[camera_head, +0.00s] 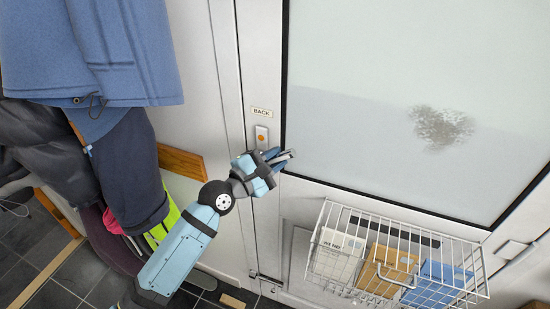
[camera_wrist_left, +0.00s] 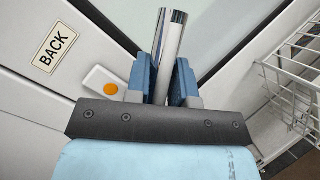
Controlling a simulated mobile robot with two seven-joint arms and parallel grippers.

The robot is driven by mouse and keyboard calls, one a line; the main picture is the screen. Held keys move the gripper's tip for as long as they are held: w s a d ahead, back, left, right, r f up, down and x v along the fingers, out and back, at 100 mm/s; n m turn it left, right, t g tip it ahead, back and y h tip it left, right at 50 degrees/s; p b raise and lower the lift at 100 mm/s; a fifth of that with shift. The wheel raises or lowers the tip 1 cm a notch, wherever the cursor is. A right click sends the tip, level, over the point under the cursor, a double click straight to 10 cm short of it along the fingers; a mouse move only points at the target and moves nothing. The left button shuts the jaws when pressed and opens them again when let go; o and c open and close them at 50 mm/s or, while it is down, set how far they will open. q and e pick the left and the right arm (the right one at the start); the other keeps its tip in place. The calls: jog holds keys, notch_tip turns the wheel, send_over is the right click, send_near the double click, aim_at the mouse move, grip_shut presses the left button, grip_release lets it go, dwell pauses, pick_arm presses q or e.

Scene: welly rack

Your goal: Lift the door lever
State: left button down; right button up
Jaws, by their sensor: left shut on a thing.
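The door lever (camera_wrist_left: 170,42) is a shiny chrome bar in the left wrist view. It runs between the two blue fingers of my left gripper (camera_wrist_left: 164,85), which is shut on it. In the head view my left gripper (camera_head: 284,160) is at the left edge of the white door (camera_head: 295,210), just below the lock plate. There the lever is mostly hidden by the fingers. The lever's pivot end is hidden behind the gripper in the wrist view. My right gripper is not in view.
A plate with an orange button (camera_head: 262,137) sits under a "BACK" label (camera_head: 262,112). A wire basket (camera_head: 330,222) with boxes hangs on the door at lower right. Coats (camera_head: 95,60) hang at left. A bolt (camera_head: 265,278) is low on the door.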

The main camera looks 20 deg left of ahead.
pick_arm(q)
jog(key=c, duration=1)
grip_release()
jog(key=b+v, duration=0.2)
jog(key=v, duration=1.1)
jog(key=shift+s+a+b, duration=0.15)
jog(key=shift+s+b, duration=0.15)
jog(key=shift+b, duration=0.1)
jog(key=shift+f, duration=0.15)
